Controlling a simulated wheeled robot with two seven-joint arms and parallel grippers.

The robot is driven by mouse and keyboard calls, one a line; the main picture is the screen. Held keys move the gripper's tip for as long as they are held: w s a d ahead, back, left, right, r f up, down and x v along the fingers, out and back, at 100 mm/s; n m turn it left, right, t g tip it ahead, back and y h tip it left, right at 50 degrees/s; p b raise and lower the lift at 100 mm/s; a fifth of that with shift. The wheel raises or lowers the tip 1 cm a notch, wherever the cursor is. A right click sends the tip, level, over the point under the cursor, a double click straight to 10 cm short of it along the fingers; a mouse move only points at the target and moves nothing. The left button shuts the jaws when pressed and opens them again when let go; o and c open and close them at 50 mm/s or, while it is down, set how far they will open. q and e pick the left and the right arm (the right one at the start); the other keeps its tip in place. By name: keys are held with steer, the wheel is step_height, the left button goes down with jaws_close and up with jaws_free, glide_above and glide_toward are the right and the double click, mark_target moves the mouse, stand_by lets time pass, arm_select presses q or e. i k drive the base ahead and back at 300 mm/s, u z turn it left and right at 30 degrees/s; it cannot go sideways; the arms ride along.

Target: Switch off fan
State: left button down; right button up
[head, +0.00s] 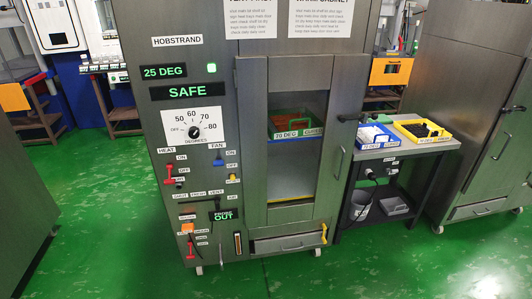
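The fan switch (218,161) is a small blue lever under the FAN label on the cabinet's front panel. ON is printed beside it above and OFF below; the lever sits nearer the ON mark, but it is too small to be sure of its position. It is on the tall grey cabinet (215,50) marked HOBSTRAND. Neither of my grippers is in the head view.
A red heat lever (170,172) is left of the fan switch, and a temperature dial (194,131) is above. Displays read 25 DEG and SAFE, beside a lit green lamp (211,68). A side table (395,152) with trays stands right. Green floor in front is clear.

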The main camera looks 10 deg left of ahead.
mark_target(217, 163)
steer(key=z, duration=0.35)
steer(key=i, duration=0.8)
steer(key=u, duration=0.45)
steer(key=i, duration=0.6)
steer(key=u, duration=0.55)
